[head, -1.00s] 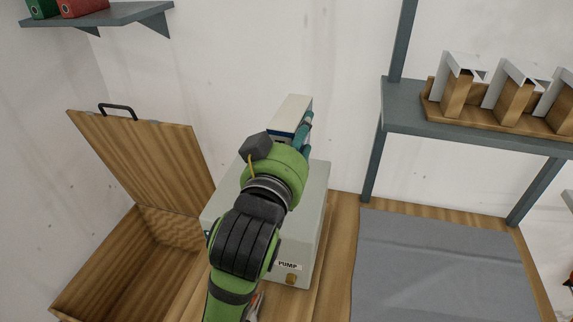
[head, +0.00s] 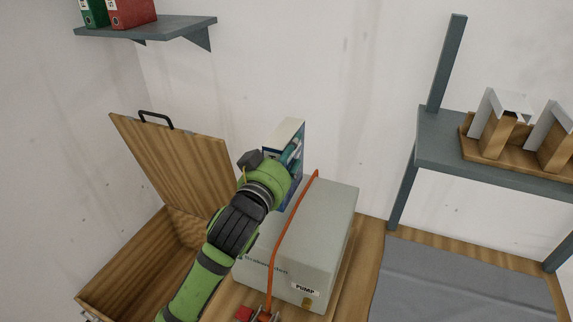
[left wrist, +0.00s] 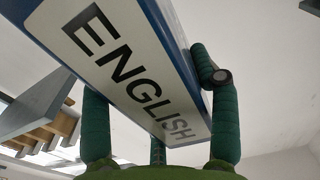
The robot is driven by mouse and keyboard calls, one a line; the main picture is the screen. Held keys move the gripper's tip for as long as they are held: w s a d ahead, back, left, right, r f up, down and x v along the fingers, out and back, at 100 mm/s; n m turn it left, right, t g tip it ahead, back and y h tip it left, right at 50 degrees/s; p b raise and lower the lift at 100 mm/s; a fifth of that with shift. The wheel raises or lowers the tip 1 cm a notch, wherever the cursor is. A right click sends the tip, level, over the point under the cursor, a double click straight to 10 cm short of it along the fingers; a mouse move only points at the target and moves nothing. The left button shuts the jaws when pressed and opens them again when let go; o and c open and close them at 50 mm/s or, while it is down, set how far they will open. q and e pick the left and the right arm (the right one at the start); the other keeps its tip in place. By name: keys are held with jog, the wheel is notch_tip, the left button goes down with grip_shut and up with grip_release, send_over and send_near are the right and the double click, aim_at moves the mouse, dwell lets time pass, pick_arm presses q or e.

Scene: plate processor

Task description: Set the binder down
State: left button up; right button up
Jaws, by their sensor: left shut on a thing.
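The binder (head: 291,130) is blue with a pale top. In the left wrist view its white label (left wrist: 135,75) reads ENGLISH. My left gripper (head: 292,152) is shut on the binder, with green fingers on both sides of it in the left wrist view. In the head view the binder is upright at the back left edge of the grey pump box (head: 325,215). My gripper and wrist hide part of it. I cannot tell whether its lower end touches anything. My right gripper is not in view.
An open wooden chest (head: 130,262) with a raised lid (head: 180,165) stands left. A wall shelf (head: 165,29) holds a red binder (head: 133,12) and a green binder (head: 95,12). An orange cord (head: 288,235) crosses the pump box. A bare grey mat (head: 465,285) lies right.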

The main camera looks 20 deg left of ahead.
pick_arm(q)
jog(key=shift+f+p, duration=0.3)
jog(key=shift+f, duration=1.6)
jog(key=shift+f, duration=0.1)
jog(key=o, duration=1.4)
jog(key=shift+o, duration=0.2)
jog(key=shift+s, duration=0.1)
